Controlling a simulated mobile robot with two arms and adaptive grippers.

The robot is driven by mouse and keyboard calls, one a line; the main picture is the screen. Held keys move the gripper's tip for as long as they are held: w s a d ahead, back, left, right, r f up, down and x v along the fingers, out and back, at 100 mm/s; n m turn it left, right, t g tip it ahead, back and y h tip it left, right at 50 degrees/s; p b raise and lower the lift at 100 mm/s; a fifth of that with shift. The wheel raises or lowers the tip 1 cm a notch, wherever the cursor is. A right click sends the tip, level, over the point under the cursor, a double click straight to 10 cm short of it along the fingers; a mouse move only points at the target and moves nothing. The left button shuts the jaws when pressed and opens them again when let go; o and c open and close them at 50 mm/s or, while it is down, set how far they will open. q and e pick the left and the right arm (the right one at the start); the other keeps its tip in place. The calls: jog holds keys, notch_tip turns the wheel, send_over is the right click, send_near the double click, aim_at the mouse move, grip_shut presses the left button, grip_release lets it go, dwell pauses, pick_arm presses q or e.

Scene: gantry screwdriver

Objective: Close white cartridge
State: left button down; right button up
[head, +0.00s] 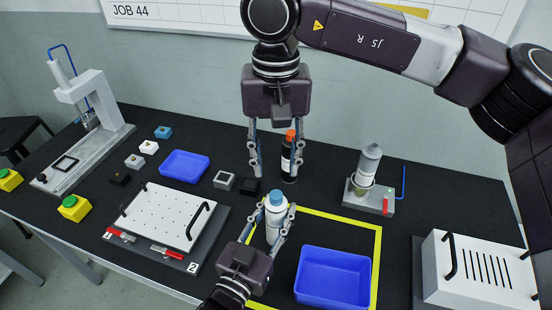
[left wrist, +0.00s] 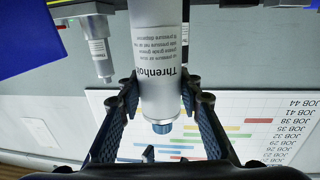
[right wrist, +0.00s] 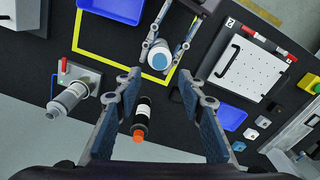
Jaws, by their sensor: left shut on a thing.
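The white cartridge (head: 274,222) stands upright near the yellow outline, its blue top end (head: 277,198) uppermost. My left gripper (head: 275,216) is shut around its body. In the left wrist view the cartridge (left wrist: 160,70) sits between the fingertips, with printed text on its side and the blue end (left wrist: 162,127) clear of the fingers. My right gripper (head: 277,172) points down, open and empty, behind the white cartridge. In the right wrist view the blue end (right wrist: 159,61) shows beyond the right fingertips (right wrist: 167,86).
A black cartridge with an orange tip (head: 289,160) stands close to my right gripper. A grey cartridge in a stand (head: 369,172) is to the right. A blue bin (head: 333,277) lies inside the yellow outline (head: 377,250). A blue tray (head: 185,166) and perforated plate (head: 165,217) are left.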

aim_at(276, 194)
jog(key=shift+n, duration=0.3)
jog(key=shift+f, duration=4.05)
jog(key=shift+c, duration=0.7)
grip_shut()
